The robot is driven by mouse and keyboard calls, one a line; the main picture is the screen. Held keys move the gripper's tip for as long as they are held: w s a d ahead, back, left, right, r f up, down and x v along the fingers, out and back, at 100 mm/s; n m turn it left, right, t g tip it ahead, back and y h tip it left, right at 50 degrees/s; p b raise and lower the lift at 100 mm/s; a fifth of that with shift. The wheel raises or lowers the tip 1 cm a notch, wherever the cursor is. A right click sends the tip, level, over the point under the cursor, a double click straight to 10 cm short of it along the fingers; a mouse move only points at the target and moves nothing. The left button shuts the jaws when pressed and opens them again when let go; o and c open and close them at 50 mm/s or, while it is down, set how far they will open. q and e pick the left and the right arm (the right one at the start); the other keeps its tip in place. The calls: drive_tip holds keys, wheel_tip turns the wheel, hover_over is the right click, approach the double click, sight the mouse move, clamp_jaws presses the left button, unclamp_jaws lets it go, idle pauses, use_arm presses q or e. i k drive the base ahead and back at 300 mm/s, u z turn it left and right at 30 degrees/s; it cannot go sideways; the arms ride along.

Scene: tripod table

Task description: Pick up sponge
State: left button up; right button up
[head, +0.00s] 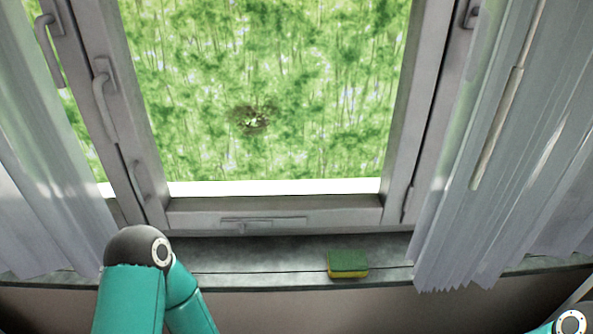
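The sponge (348,264) is a small block with a green top and a yellow lower layer. It lies flat on the window sill, right of the middle of the head view, near the sill's front edge. Nothing touches it. My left arm shows at the lower left, with its teal links and a dark joint. A small part of my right arm shows in the lower right corner. Neither gripper is in view.
The grey sill (250,262) is bare on both sides of the sponge. The window frame (275,212) stands behind it. A right curtain (490,200) hangs down close to the sponge's right. A left curtain (40,190) hangs at the far left, and handles (103,95) stick out from the frame.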

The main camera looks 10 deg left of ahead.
sight(341, 262)
drive_tip(key=u, duration=0.6)
drive_tip(key=i, duration=0.15)
drive_tip(key=z, duration=2.6)
drive_tip(key=k, duration=0.5)
drive_tip(key=u, duration=0.7)
drive_tip(key=i, duration=0.25)
drive_tip(key=u, duration=0.15)
